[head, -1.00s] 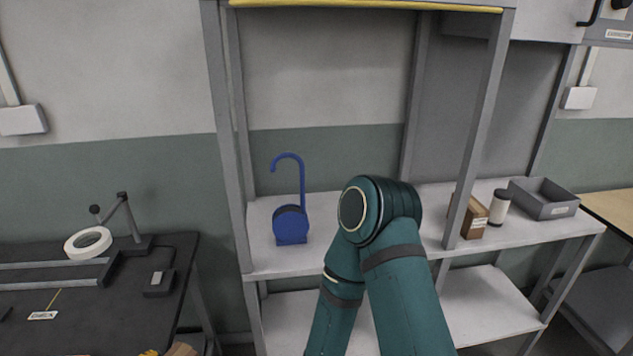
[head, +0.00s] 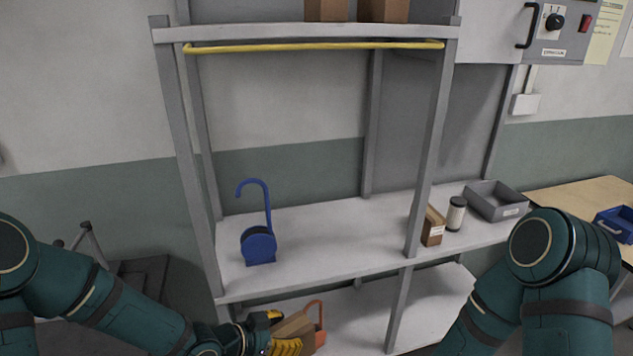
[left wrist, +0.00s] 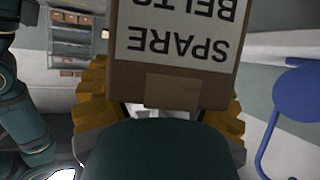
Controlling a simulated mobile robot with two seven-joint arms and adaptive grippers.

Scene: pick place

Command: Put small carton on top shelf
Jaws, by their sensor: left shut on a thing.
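The small carton (head: 295,326) is brown cardboard, held low in front of the rack's left half in the head view. My left gripper (head: 285,338), with yellow fingers, is shut on it. In the left wrist view the carton (left wrist: 175,70) fills the upper middle, its white label reading "SPARE BELTS" upside down, with yellow fingers (left wrist: 162,112) on both sides. The top shelf (head: 310,32) is at the top of the head view, above a yellow bar. My right arm shows at lower right, but its gripper is out of view.
Two brown boxes (head: 327,9) (head: 383,10) stand on the top shelf. The middle shelf (head: 330,240) holds a blue hooked object (head: 259,243), another carton (head: 433,227), a dark-lidded canister (head: 456,214) and a grey bin (head: 497,201). An orange handled thing (head: 320,318) shows beside the held carton.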

